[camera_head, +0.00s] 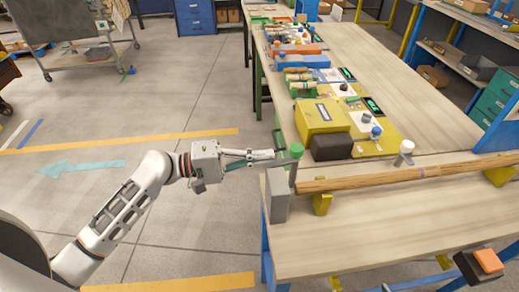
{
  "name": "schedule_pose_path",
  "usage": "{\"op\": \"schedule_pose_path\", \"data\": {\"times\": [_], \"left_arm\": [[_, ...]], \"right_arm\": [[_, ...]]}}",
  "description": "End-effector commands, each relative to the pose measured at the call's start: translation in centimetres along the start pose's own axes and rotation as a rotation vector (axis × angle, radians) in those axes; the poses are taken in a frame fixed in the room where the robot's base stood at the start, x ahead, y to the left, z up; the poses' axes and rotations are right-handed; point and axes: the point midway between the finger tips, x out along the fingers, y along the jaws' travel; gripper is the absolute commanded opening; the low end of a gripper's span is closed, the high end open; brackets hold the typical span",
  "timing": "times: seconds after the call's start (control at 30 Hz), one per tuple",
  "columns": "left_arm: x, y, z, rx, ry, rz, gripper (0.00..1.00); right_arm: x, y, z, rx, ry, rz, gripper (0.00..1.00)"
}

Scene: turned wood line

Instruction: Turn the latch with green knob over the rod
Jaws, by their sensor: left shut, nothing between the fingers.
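The wooden rod (390,178) lies across the front table on yellow supports, with a thin purple band around it. The latch with the green knob (296,150) stands at the rod's left end, above a grey block (279,197). My left gripper (276,159) is shut and empty, just left of the green knob. Whether its tips touch the latch is unclear. A white-knobbed latch (406,147) stands behind the rod further right. My right gripper is out of view.
A yellow box (322,117) and a dark block (331,147) stand behind the latch. Further back are several coloured trays and parts. The table front (380,228) is clear. A black piece with an orange block (487,261) is at the lower right.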

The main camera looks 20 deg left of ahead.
Motion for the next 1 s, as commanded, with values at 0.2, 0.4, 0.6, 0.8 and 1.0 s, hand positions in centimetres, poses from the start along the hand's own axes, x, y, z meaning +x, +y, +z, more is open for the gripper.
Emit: {"op": "schedule_pose_path", "data": {"times": [0.2,0.4,0.6,0.8,1.0], "left_arm": [[0.0,0.0,0.0,0.0,0.0,0.0,0.0],[-0.2,-0.3,1.0,0.004,-0.002,-0.003,0.0],[-0.1,-0.2,2.1,0.001,-0.001,-0.001,0.0],[-0.1,0.0,2.1,0.001,0.0,0.0,0.0],[-0.4,-0.1,2.1,0.0,0.0,-0.001,0.0]], "right_arm": [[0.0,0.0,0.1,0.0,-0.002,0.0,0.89],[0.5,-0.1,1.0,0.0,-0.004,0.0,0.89],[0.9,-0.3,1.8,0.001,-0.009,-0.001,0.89],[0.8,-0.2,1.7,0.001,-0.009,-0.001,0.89],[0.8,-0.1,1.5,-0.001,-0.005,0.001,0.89]]}}
